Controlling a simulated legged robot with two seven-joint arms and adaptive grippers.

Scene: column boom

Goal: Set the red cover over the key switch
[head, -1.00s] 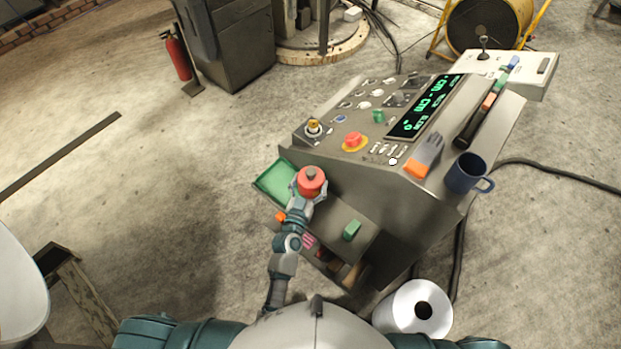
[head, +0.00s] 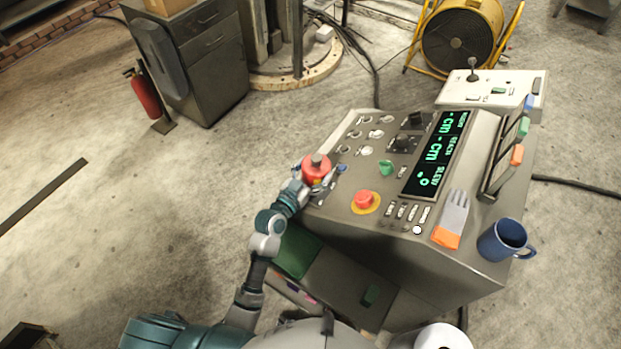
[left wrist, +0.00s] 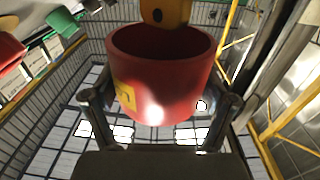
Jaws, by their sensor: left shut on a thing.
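The yellow key switch (left wrist: 165,12) appears at the mouth's far rim. I cannot tell whether its end is inside the cover. In the head view the cover and gripper hide most of the switch. My right gripper is not in view.
The console has a red stop button (head: 364,201) on a yellow base, a green knob (head: 386,168) and a display (head: 436,153). A glove (head: 453,215) and a blue mug (head: 503,240) are at its right. A green tray (head: 297,250) sits below its left side.

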